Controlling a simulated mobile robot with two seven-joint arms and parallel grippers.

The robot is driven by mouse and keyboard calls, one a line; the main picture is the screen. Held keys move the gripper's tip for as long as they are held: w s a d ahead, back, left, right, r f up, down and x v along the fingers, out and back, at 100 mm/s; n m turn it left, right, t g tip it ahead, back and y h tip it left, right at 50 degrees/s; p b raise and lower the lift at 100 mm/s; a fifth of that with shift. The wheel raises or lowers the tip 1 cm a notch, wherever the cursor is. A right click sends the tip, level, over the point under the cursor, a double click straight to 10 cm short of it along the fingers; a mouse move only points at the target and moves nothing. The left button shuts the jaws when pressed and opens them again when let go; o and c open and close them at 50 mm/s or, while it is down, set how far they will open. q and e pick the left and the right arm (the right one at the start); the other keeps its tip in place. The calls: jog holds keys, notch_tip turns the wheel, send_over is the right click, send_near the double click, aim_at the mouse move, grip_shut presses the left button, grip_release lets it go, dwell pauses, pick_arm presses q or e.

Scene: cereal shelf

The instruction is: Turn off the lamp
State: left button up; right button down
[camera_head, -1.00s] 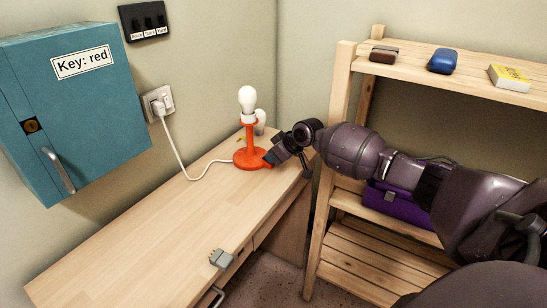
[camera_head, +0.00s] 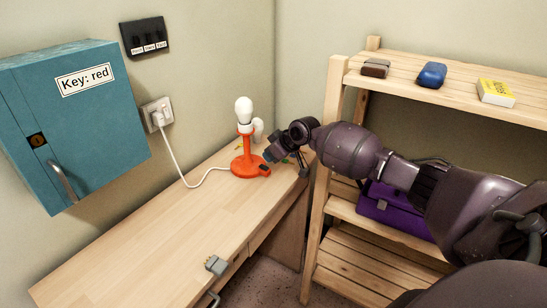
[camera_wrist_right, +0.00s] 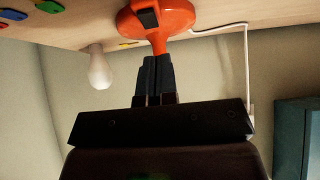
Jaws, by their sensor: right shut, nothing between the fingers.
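The lamp (camera_head: 247,148) is orange with a round base and a bare white bulb (camera_head: 244,109), standing upright near the back corner of the desk. I cannot tell whether the bulb is lit. A black switch (camera_head: 264,169) sits on the right edge of its base; it also shows in the wrist view (camera_wrist_right: 147,17). My right gripper (camera_head: 268,157) is shut and empty, just above and beside the base near the switch. In the wrist view its fingertips (camera_wrist_right: 160,60) are together close to the base; contact is unclear. My left gripper is not in view.
A second white bulb (camera_wrist_right: 101,68) and small coloured pieces (camera_wrist_right: 50,6) are on the desk near the lamp. The white cord runs to a wall socket (camera_head: 157,114). A wooden shelf (camera_head: 335,120) stands right.

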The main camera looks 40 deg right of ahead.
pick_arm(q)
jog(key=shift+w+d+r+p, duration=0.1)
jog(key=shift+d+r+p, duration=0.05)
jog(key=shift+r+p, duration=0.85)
pick_arm(e)
jog(key=v, duration=1)
jog(key=shift+s+d, duration=0.15)
jog(key=shift+s, duration=0.45)
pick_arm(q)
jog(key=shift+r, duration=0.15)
pick_arm(e)
jog(key=shift+f, duration=0.15)
